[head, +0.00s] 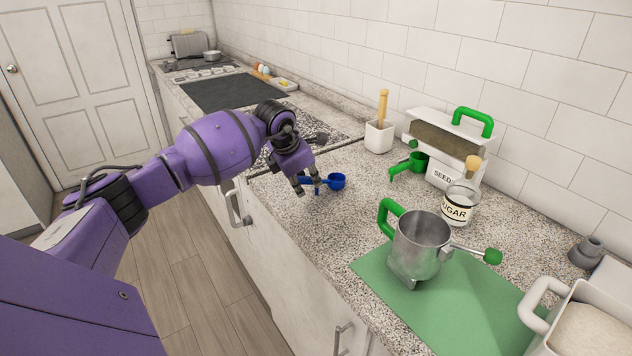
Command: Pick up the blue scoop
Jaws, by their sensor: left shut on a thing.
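The blue scoop (337,181) is over the speckled countertop, near its front edge, with its round bowl to the right. My left gripper (309,187) is shut on the scoop's handle, to the left of the bowl. The fingers hide part of the handle. I cannot tell whether the bowl is touching the counter or just above it. My right gripper is not in view.
A green scoop (416,161) lies by a seed box (443,139). A sugar jar (459,203) and a metal pitcher (421,240) on a green mat (388,293) stand to the right. A white pot (379,136) stands behind. Counter between is clear.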

